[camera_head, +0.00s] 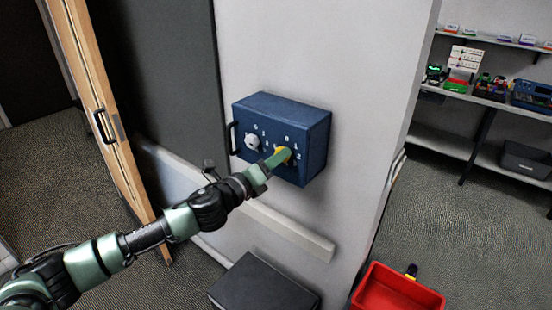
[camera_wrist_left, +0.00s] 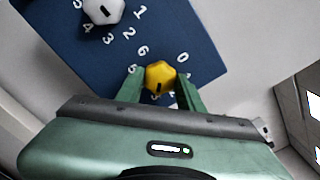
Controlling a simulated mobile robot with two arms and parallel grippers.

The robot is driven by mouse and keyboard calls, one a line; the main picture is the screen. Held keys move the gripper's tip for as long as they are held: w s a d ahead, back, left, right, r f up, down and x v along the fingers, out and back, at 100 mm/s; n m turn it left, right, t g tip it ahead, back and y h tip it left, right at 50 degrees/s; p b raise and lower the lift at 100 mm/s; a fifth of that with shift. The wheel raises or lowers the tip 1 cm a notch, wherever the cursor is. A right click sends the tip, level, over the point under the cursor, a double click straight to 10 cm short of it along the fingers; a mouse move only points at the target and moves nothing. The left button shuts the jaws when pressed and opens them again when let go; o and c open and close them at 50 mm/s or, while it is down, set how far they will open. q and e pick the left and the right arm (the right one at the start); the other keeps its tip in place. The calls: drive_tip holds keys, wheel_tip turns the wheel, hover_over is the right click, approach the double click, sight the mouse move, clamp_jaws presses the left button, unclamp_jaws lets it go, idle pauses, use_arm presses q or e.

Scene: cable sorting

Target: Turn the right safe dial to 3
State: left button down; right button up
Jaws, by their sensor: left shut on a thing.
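A dark blue safe (camera_head: 314,150) is mounted on the pale wall, with two dials and white numerals on its front. The right dial is yellow (camera_head: 284,153); the left dial is white (camera_head: 251,142). My left gripper (camera_head: 277,160) is shut on the yellow dial. In the left wrist view the yellow dial (camera_wrist_left: 160,74) sits between the two green fingers, its dark mark toward the lower edge of the picture. The white dial (camera_wrist_left: 103,10) shows at top left there. My right gripper is not in view.
A dark handle (camera_head: 232,138) is on the safe's left side. A wooden door (camera_head: 95,90) stands at left. A black box (camera_head: 262,288) and a red bin (camera_head: 430,298) are below. Shelves with small items (camera_head: 490,88) stand at right. Carpeted floor between is open.

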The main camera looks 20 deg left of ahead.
use_arm(q)
drive_tip(key=shift+f, duration=0.1)
drive_tip(key=c, duration=0.9)
unclamp_jaws()
drive_tip(key=b+v, duration=0.3)
drive_tip(key=v, duration=0.4)
drive_tip(key=shift+s, duration=0.4)
drive_tip(key=shift+a, duration=0.1)
